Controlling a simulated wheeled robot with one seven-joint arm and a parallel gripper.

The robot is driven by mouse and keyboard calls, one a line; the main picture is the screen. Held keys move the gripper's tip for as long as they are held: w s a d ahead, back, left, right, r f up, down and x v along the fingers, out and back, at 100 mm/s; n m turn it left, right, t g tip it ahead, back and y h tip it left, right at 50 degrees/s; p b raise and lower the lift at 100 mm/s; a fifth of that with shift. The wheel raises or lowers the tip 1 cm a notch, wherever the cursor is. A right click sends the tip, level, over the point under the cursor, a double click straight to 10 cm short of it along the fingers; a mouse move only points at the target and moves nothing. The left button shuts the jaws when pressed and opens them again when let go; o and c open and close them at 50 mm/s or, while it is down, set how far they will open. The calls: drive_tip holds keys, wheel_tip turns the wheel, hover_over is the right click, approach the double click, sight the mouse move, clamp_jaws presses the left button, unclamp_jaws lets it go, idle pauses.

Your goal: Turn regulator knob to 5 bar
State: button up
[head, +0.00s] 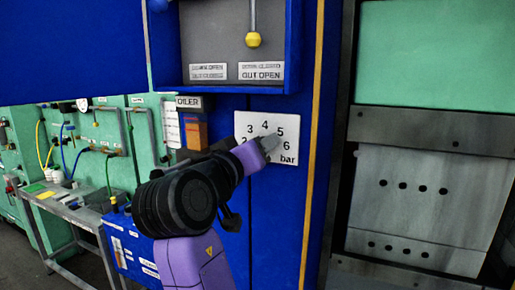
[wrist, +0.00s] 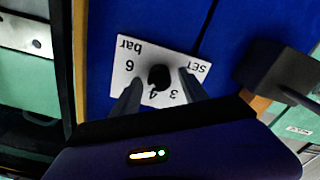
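The white regulator scale plate (head: 245,121) is on the blue panel in the head view, with 3, 4, 5, 6 and "bar" readable. My gripper (head: 268,142) is in front of its middle and hides the knob there. In the wrist view the plate (wrist: 127,62) appears upside down, with "6", "bar" and "SET" showing. The round black regulator knob (wrist: 159,77) is at its centre. My gripper (wrist: 158,79) has its two fingers apart, one on each side of the knob, with gaps visible. I cannot tell where the knob points.
A blue box with a yellow-ended lever (head: 253,40) is above the plate. An orange-fronted oiler unit (head: 194,133) is to the left. A dark block (wrist: 280,75) juts out beside the plate in the wrist view. A grey press (head: 425,190) stands to the right.

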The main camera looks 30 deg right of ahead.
drive_tip(key=shift+a+f, duration=0.1)
drive_tip(key=b+v, duration=0.2)
drive_tip(key=v, duration=0.5)
drive_tip(key=shift+s+a+b, duration=0.25)
drive_tip(key=shift+b, duration=0.1)
